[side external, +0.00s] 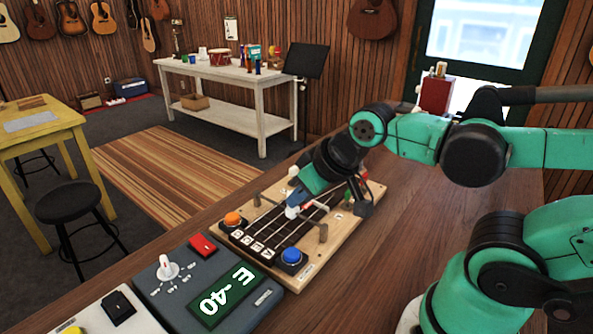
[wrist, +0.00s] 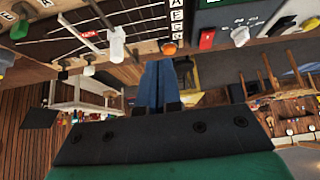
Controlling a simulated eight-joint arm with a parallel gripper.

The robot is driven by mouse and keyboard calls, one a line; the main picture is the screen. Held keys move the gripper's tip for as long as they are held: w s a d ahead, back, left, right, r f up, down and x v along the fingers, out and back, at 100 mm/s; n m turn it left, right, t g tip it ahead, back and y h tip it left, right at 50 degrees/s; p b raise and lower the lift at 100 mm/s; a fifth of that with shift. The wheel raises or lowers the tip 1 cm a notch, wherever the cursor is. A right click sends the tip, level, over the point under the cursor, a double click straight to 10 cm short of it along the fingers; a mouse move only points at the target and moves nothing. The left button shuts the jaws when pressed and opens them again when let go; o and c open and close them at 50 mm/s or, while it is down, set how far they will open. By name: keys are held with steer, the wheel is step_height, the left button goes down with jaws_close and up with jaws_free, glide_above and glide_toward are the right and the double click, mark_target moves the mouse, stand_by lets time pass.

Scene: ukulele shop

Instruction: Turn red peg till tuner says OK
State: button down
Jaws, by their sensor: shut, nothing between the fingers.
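The wooden string board (side external: 330,247) lies on the bench with an orange peg (side external: 233,219) and a blue peg (side external: 291,256) at its near end. A green peg (side external: 348,203) stands toward the far end. A small red part (side external: 364,173) shows there behind my arm; I cannot tell if it is the red peg. The tuner (side external: 180,306) reads "E -40" on its green display (side external: 224,296). My gripper (side external: 297,198) is shut and empty above the board's middle. Its blue fingers (wrist: 159,68) point toward the board's edge near the orange peg (wrist: 169,48).
A white-tipped bar (wrist: 116,42) crosses the strings near my fingers. The tuner carries a white knob (side external: 167,267) and a red switch (side external: 203,245). A grey box with a black switch (side external: 118,308) stands at the front left. The bench right of the board is clear.

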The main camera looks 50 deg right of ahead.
stand_by(0.3)
steer(key=c, duration=0.9)
jaws_free()
steer(key=shift+w+d+r, duration=0.1)
steer(key=shift+d, duration=0.15)
steer(key=shift+o, duration=0.4)
steer(key=w+d+r+m+g+h, duration=0.1)
steer(key=w+d+m+g, duration=0.1)
steer(key=d+m, duration=0.3)
steer(key=shift+w+d, duration=0.2)
steer(key=shift+d, duration=0.6)
steer(key=m+g+y, duration=0.1)
steer(key=m+g, duration=0.4)
steer(key=m, duration=0.7)
glide_above(365, 174)
step_height(365, 174, down, 4)
steer(key=shift+w+a+f, duration=0.1)
steer(key=shift+d+f, duration=0.2)
steer(key=shift+f, duration=2.7)
